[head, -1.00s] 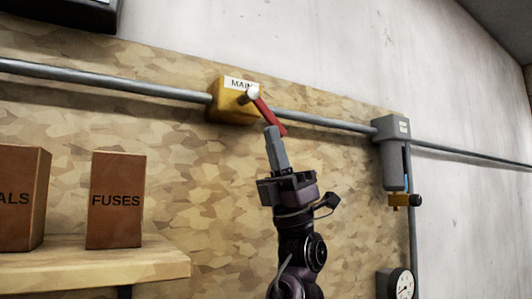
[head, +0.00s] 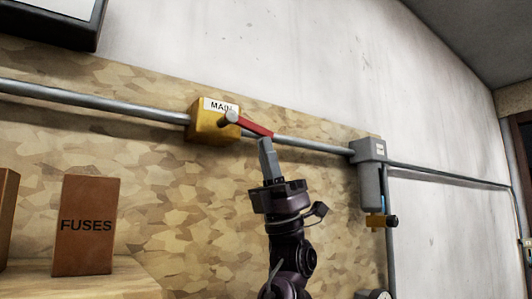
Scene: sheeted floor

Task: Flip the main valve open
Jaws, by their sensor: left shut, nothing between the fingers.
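The main valve is a yellow box (head: 207,128) labelled MAIN, set on a grey pipe along the wall. Its red lever (head: 256,127) runs from a round metal pivot (head: 232,117) to the right and slightly down, close to the line of the pipe. My left gripper (head: 266,146) points up from below, its fingers shut and empty. Its tip is just under the outer end of the lever, seemingly touching it, though exact contact is hard to tell. My right gripper does not show.
A grey filter unit (head: 371,178) hangs on the pipe at right, with a gauge (head: 373,294) at the bottom edge. A FUSES box (head: 84,226) stands on a wooden shelf (head: 118,281) at lower left. A dark-framed panel (head: 52,18) is at upper left.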

